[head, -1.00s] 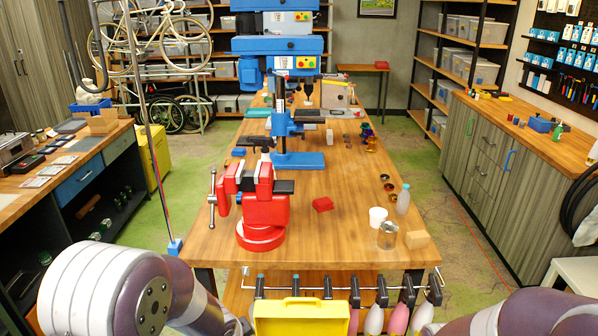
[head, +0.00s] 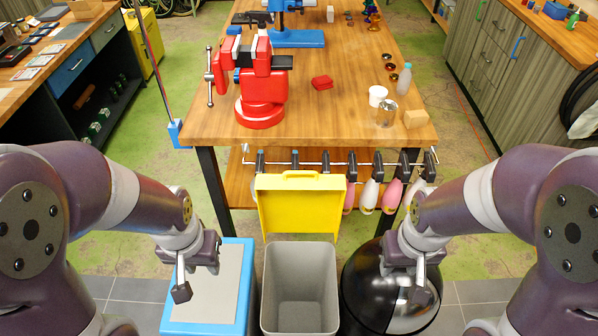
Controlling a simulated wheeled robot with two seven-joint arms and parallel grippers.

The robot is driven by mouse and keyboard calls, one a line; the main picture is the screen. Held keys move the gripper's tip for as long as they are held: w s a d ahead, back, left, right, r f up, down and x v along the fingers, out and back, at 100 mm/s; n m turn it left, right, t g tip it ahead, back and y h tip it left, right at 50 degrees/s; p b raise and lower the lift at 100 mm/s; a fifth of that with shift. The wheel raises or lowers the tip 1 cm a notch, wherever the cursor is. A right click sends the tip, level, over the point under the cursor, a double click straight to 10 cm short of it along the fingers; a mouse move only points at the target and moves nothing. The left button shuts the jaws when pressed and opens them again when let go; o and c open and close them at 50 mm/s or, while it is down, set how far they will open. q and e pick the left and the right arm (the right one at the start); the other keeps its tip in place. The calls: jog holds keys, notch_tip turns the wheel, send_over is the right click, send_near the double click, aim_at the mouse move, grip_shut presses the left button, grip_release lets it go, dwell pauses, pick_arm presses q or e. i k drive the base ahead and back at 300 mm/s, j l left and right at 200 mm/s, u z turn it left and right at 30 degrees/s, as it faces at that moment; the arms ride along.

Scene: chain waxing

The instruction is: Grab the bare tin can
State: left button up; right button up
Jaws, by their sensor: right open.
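The bare tin can (head: 386,113) is a silvery, shiny cylinder standing upright near the front right corner of the wooden table (head: 330,125). It stands between a white cup (head: 377,95) and a wooden block (head: 415,119), with nothing holding it. My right gripper (head: 404,281) is open and empty, in front of and below the table edge, over a black round bin. My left gripper (head: 196,279) looks open and empty, over a blue-rimmed bin at the lower left. Both are well apart from the can.
A translucent bottle (head: 404,80) stands behind the can. A red vise (head: 261,90) and a red cloth (head: 322,83) are to its left. Bottles (head: 369,194) hang along the table's front. A grey bin with a yellow lid (head: 300,205) and a blue-rimmed bin (head: 245,275) stand below.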

aim_at(387, 110)
jog(key=z, duration=0.3)
jog(key=k+l+z, duration=0.1)
jog(key=l+z, duration=0.25)
jog(key=z, duration=0.15)
jog(key=l+z, duration=0.75)
jog(key=z, duration=0.2)
jog(key=i+l+z, duration=0.15)
jog(key=l+z, duration=0.15)
jog(key=z, duration=0.15)
jog(key=i+l, duration=0.25)
jog(key=i, duration=0.2)
jog(key=i+l, duration=0.3)
jog(key=i, duration=0.15)
jog(key=i+l+u, duration=0.1)
jog(key=i+l, duration=0.15)
jog(key=i, duration=0.25)
jog(key=i+j+u, duration=0.2)
jog(key=u, duration=0.25)
jog(key=i+u, duration=0.65)
jog(key=u, duration=0.2)
jog(key=i+l+u, duration=0.1)
jog(key=i+u, duration=0.2)
jog(key=u, duration=0.15)
jog(key=i+j+u, duration=0.15)
jog(key=i+u, duration=1.05)
jog(key=u, duration=0.15)
jog(key=i+l+u, duration=0.3)
jog(key=u, duration=0.2)
jog(key=i+l+u, duration=0.15)
jog(key=i+u, duration=0.2)
